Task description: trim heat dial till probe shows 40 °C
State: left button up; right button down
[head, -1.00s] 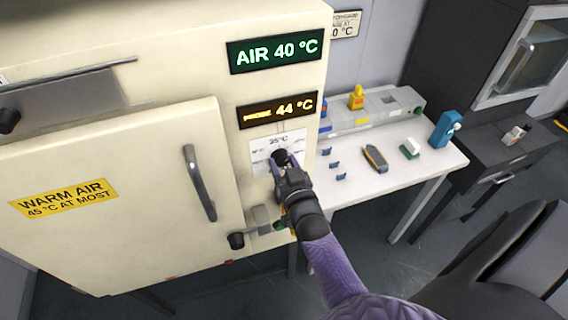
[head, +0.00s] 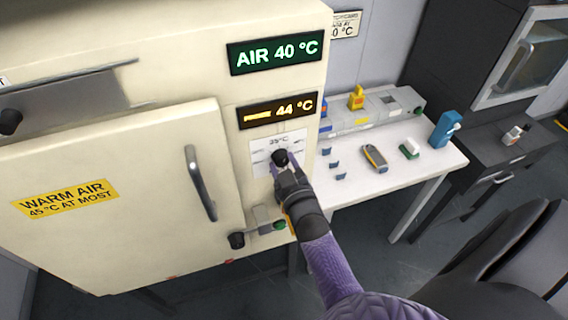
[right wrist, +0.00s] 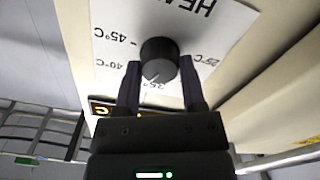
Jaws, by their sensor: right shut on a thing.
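The heat dial (head: 280,157) is a black round knob on a white printed card on the front of the cream warm-air cabinet (head: 125,215). My right gripper (head: 282,166) is shut on the dial. In the right wrist view its two fingers flank the knob (right wrist: 158,58); the card there bears marks including 35, 40 and 45 °C. A faint pale line on the knob lies toward the 35 side, hard to read exactly. The amber probe display (head: 277,110) reads 44 °C. The green air display (head: 275,52) reads 40 °C. My left gripper is out of view.
A yellow sign (head: 66,199) on the cabinet says warm air, 45 °C at most. A door handle (head: 201,183) sticks out left of the dial. The white table (head: 430,165) to the right carries a blue bottle (head: 445,129) and several small items.

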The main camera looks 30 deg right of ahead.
jog(key=shift+n, duration=0.8)
jog(key=shift+c, duration=0.8)
grip_release()
